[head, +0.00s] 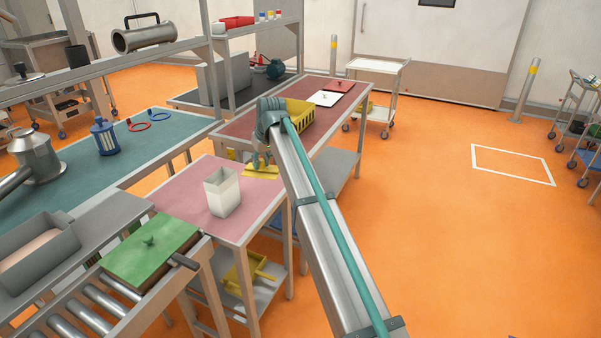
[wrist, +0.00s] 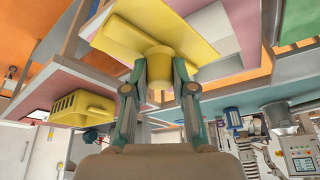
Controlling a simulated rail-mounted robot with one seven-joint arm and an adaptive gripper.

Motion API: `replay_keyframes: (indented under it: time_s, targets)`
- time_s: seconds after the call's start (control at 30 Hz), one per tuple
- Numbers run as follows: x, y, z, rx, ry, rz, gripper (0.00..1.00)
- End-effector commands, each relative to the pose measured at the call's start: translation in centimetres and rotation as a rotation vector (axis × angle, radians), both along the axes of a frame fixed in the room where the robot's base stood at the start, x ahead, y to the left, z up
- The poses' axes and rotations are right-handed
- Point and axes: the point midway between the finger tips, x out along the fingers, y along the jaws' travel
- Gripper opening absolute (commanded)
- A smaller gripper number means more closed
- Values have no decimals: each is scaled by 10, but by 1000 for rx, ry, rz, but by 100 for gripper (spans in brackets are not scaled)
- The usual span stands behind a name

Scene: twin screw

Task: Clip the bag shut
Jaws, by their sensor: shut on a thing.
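The bag (head: 222,192) is a pale, open-topped, box-like pouch. It stands upright on the pink table in the head view. My gripper (head: 261,163) is behind and to the right of the bag, apart from it. It is shut on the knob of a yellow clip (head: 261,173), a long flat piece low over the pink top. I cannot tell whether the clip touches the table. In the wrist view, the fingers of my gripper (wrist: 161,80) pinch the yellow knob from both sides, with the clip's wide plate (wrist: 205,48) beyond it.
The pink table (head: 258,205) has bare room around the bag. A yellow basket (head: 300,117) stands on the red bench behind. A green board (head: 150,250) lies at the front left. A teal bench (head: 90,172) with a blue canister (head: 104,137) is at left.

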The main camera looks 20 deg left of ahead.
Motion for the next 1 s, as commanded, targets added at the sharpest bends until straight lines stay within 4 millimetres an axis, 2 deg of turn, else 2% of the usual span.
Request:
replay_keyframes:
  time_s: [0.03,0.2,0.3,0.4,0.6,1.0]
  targets:
    - [0,30,4,0,-1,37,0]
    - [-13,96,14,0,-5,149,0]
    - [-18,125,18,-1,-10,206,0]
    - [-21,145,22,-2,-14,250,0]
    - [-25,162,23,-2,-18,294,0]
    - [-25,161,2,-3,-17,295,0]
